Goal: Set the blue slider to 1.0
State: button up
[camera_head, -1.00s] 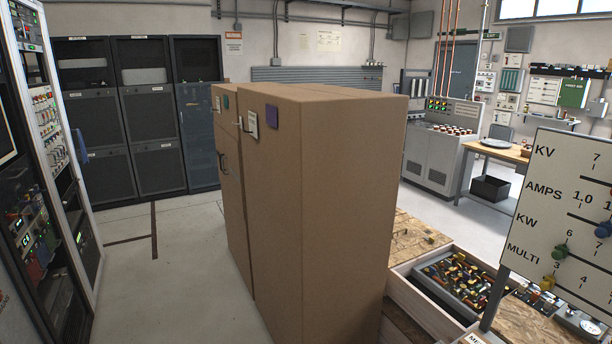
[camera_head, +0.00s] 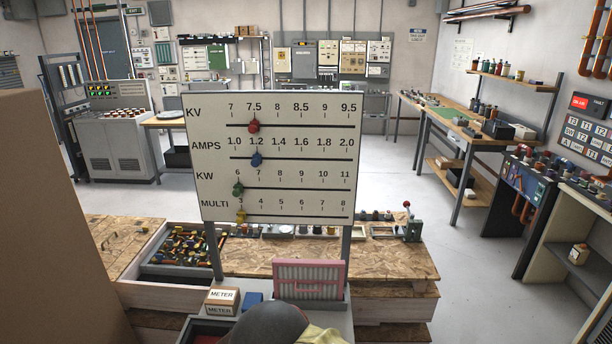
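A white board (camera_head: 214,174) with KV, AMPS, KW and MULTI scales stands upright in the middle of the head view. The blue slider (camera_head: 257,159) is on the AMPS track, just below the 1.2 mark. The 1.0 mark is to its left, at the track's left end. The red slider (camera_head: 254,126) is near 7.5 on KV. The green slider (camera_head: 238,189) is near 6 on KW, and the yellow slider (camera_head: 241,215) is near 3 on MULTI. My gripper is not in view.
A wooden bench (camera_head: 390,256) with small parts is behind and below the board. A pink-framed filter (camera_head: 341,281), a meter box (camera_head: 221,301) and a dark rounded object (camera_head: 268,327) are in front. A tall brown cabinet (camera_head: 50,230) blocks the left. Grey floor is open at right.

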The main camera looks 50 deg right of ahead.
aim_at(256, 161)
jog(key=z, duration=1.25)
